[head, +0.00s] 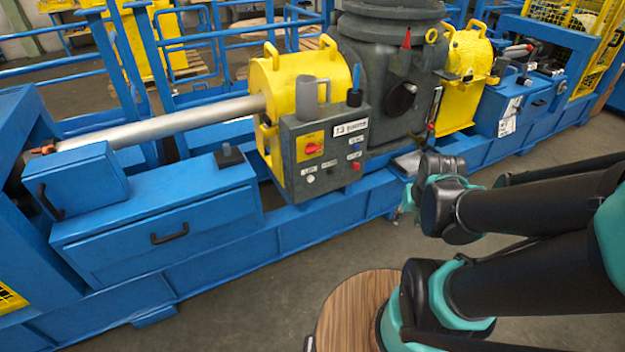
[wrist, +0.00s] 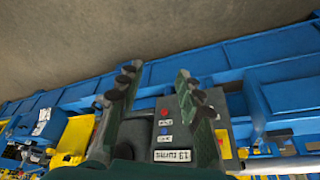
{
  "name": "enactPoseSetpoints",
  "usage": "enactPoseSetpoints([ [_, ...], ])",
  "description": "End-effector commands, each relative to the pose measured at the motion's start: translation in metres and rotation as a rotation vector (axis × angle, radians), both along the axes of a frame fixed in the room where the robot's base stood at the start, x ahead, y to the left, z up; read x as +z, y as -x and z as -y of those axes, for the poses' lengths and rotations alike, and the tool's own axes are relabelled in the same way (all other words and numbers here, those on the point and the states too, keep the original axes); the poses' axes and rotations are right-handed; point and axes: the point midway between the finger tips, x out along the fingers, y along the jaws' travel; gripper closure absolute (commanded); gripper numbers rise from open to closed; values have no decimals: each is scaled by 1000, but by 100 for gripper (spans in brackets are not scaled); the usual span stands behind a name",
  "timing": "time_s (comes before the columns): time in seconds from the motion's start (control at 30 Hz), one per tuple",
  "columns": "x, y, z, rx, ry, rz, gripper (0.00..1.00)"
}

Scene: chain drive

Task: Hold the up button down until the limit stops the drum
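The grey control box (head: 325,150) is mounted on the blue machine frame in front of the yellow housing. Its face has a red-and-yellow rotary switch (head: 313,149), a blue button (head: 357,147), a red button (head: 357,166) and other small controls. Their small labels are too blurred to tell which is the up button. In the wrist view, the red button (wrist: 165,113) and blue button (wrist: 165,124) show between the fingers. My gripper (wrist: 158,72) is open and empty, apart from the buttons. The dark grey drum (head: 385,85) stands behind the box and is partly cut off above.
A grey shaft (head: 165,127) runs left from the yellow housing (head: 300,85). Blue cabinets (head: 155,220) line the frame at left. A round wooden top (head: 350,310) is low in front, beside my arm. Grey floor is clear along the frame.

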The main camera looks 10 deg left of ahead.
Motion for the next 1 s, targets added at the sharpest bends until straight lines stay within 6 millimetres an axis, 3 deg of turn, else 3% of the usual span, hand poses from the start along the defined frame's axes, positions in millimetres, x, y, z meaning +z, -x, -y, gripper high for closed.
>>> enactPoseSetpoints([
  [0.3, 0, 0, 0, 0, 0, 0, 64],
  [0.6, 0, 0, 0, 0, 0, 0, 100],
  [1.0, 0, 0, 0, 0, 0, 0, 100],
])
